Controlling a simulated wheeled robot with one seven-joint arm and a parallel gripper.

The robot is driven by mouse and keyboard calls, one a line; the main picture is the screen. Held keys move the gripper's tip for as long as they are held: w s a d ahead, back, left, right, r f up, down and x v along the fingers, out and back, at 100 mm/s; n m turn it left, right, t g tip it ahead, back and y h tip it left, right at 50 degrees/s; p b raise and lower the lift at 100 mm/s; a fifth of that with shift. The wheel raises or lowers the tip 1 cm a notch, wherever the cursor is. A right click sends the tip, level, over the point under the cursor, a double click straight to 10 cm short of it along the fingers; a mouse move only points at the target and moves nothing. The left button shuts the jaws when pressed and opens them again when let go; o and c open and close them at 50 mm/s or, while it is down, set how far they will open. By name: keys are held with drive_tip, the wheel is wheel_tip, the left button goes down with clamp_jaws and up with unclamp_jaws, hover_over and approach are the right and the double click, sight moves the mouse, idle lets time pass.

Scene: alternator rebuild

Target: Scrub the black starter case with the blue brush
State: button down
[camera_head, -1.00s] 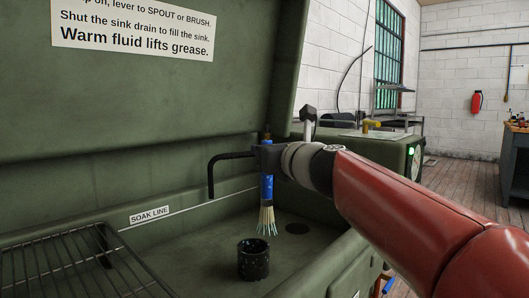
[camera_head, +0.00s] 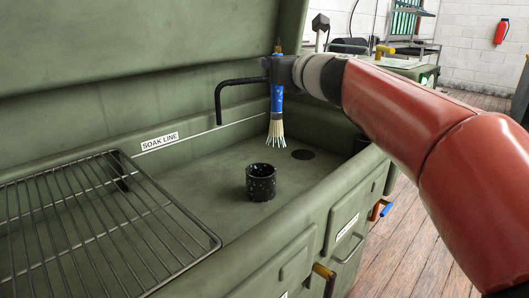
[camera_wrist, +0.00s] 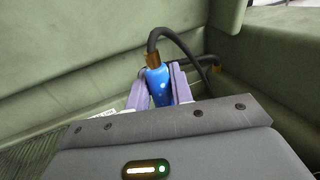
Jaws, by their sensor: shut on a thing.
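The black starter case (camera_head: 261,184) is a short open cylinder with pale specks, standing upright on the floor of the green sink. The blue brush (camera_head: 277,98) hangs bristles down, with pale splayed bristles, above and slightly right of the case and apart from it. My gripper (camera_head: 277,72) is shut on the upper part of the brush's blue handle. In the wrist view the blue handle (camera_wrist: 158,85) sits between the two purple fingers, with a brass fitting and a dark hose at its top. The case does not show in the wrist view.
The sink (camera_head: 215,190) has a wire rack (camera_head: 95,225) at left and a dark round drain (camera_head: 303,154) behind the case. A black spout (camera_head: 218,100) bends down left of the brush. The raised lid (camera_head: 120,60) stands behind. Sink floor around the case is clear.

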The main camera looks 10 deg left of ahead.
sight(272, 93)
idle(0.4)
drive_tip(key=s, duration=0.6)
drive_tip(key=shift+a, duration=0.25)
drive_tip(key=shift+b, duration=0.3)
drive_tip(key=shift+f+b, duration=1.7)
drive_tip(key=shift+f, duration=0.15)
drive_tip(key=shift+f+b, duration=0.6)
drive_tip(key=shift+f, duration=0.05)
